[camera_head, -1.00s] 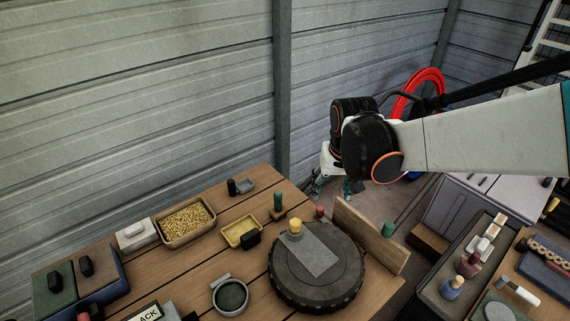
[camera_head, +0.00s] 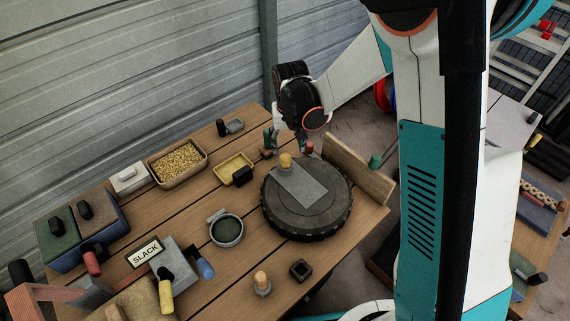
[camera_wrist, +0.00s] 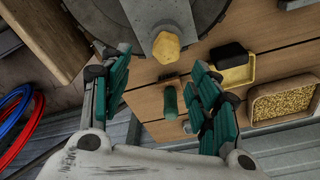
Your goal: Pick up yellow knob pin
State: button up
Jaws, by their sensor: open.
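The yellow knob pin (camera_head: 285,160) stands on the grey plate (camera_head: 300,187) on top of the round black turntable-like disc (camera_head: 278,222). In the wrist view the yellow knob (camera_wrist: 166,47) shows from above, close to the fingertips and roughly between their lines. My gripper (camera_head: 286,143) is open and empty, behind the knob at the far side of the disc. In the wrist view its teal fingers (camera_wrist: 160,65) are spread wide apart. A green peg (camera_wrist: 170,100) shows between the fingers, below them. I cannot tell the gap between fingertips and knob.
A yellow tray with a black block (camera_head: 241,175) and a bin of golden grains (camera_head: 178,163) stand left of the disc. A red peg (camera_head: 309,147) stands by my gripper. A wooden board (camera_head: 358,170) rises at the right edge. A grey cup (camera_head: 227,230) sits in front.

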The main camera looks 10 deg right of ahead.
notch_tip(320, 180, down, 2)
jog(key=shift+w+f, duration=0.1)
jog(key=f+b, duration=0.2)
jog(key=f, duration=0.1)
jog(key=f+b, duration=0.1)
jog(key=f, duration=0.1)
jog(key=shift+a+f, duration=0.1)
jog(key=shift+a, duration=0.25)
jog(key=c, duration=1.2)
jog(key=shift+c, duration=0.2)
notch_tip(320, 180, up, 20)
jog(key=p, duration=0.6)
jog(key=shift+p, duration=0.3)
jog(key=b, duration=0.6)
send_over(285, 157)
notch_tip(285, 157, down, 9)
dwell(2.7)
